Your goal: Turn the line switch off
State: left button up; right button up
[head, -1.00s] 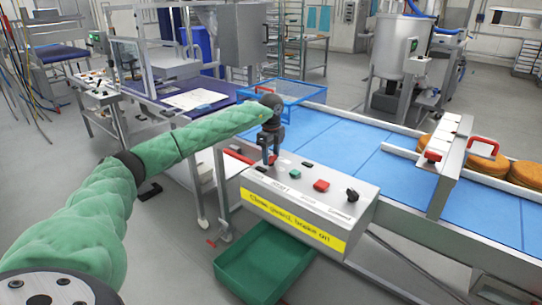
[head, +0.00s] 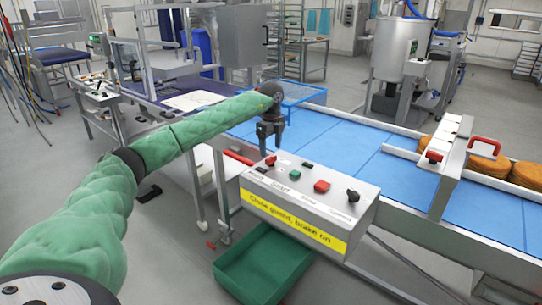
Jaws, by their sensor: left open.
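A grey control box (head: 345,212) stands at the near side of the blue conveyor, with a yellow strip reading "Close guard, brake on". Its top carries a small red-topped control (head: 271,160) at the far left, a green button (head: 295,174), a red button (head: 321,186) and a black knob (head: 352,196). The labels are mostly too small to read, so I cannot tell which control is the line switch. My left gripper (head: 271,149) is open and empty, pointing down just above the red-topped control. My right gripper is not in view.
The blue conveyor belt (head: 340,148) runs behind the box. A metal bridge with a red handle (head: 484,146) crosses it at right, beside round orange-brown pieces (head: 488,167). A green bin (head: 262,262) sits below the box.

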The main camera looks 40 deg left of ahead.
aim_at(271, 157)
pick_arm(q)
jog(key=shift+r+b, duration=0.3)
jog(key=shift+r, duration=1.6)
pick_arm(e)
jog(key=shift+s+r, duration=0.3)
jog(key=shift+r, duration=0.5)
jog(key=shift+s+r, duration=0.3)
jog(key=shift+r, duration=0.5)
pick_arm(q)
jog(key=shift+f, duration=0.1)
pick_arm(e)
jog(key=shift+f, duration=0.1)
